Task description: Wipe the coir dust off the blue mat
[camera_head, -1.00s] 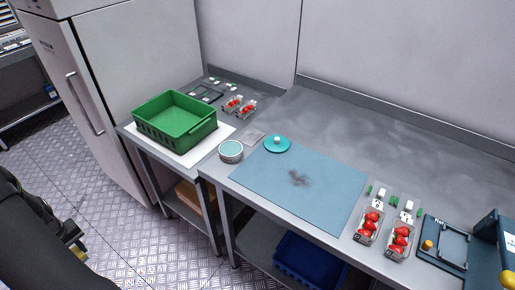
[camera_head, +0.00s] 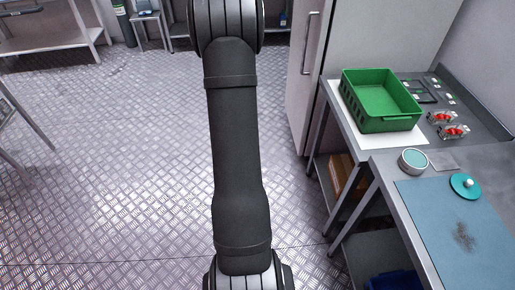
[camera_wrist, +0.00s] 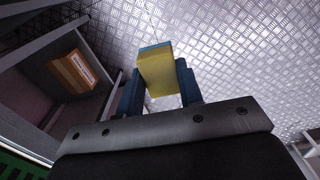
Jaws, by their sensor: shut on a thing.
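The blue mat (camera_head: 423,207) lies on the steel bench at the right of the head view, its right and near parts cut off by the frame. A dark grey smudge of coir dust (camera_head: 464,237) lies on it. My gripper (camera_wrist: 160,76) is seen only in the wrist view, shut on a yellow sponge (camera_wrist: 157,78) with a blue layer at its far end. The sponge sits between two blue fingers, with metal floor behind it. In the head view my gripper is out of frame and apart from the mat.
A round tin (camera_head: 413,161) stands near the mat's corner. Beyond it are a green crate (camera_head: 373,123) and strawberry punnets (camera_head: 452,132). A cardboard box (camera_wrist: 74,72) is on a lower shelf.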

